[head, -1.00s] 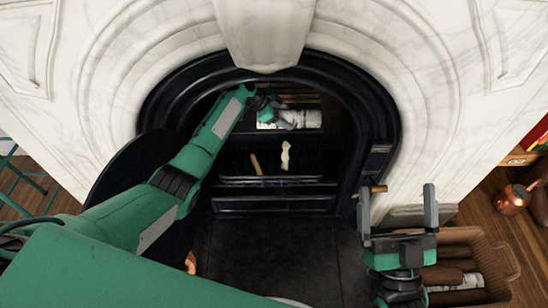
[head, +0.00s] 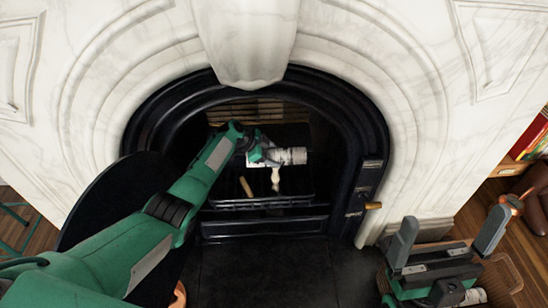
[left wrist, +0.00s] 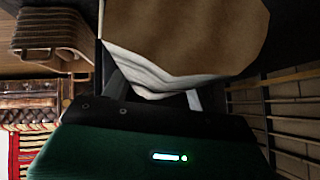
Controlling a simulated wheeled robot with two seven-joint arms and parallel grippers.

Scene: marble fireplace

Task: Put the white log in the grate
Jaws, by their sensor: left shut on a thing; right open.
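The white log (head: 293,156) is inside the dark fireplace opening, above the grate (head: 250,204), and lies roughly level. My left gripper (head: 266,154) is shut on its left end. In the left wrist view, the log's pale brown cut end (left wrist: 185,35) and white bark show between the fingers (left wrist: 155,92). A brown stick (head: 246,187) and a pale piece (head: 275,176) stand in the grate. Whether the log touches the pale piece is not clear. My right gripper (head: 452,232) is open and empty outside the fireplace, at the lower right.
The black arch (head: 375,135) and marble surround (head: 410,110) frame the opening. A brass-coloured knob (head: 373,205) sticks out at its right. A wicker basket (head: 503,275) is partly hidden behind my right gripper; it also shows in the left wrist view (left wrist: 48,35). The dark hearth (head: 270,270) is clear.

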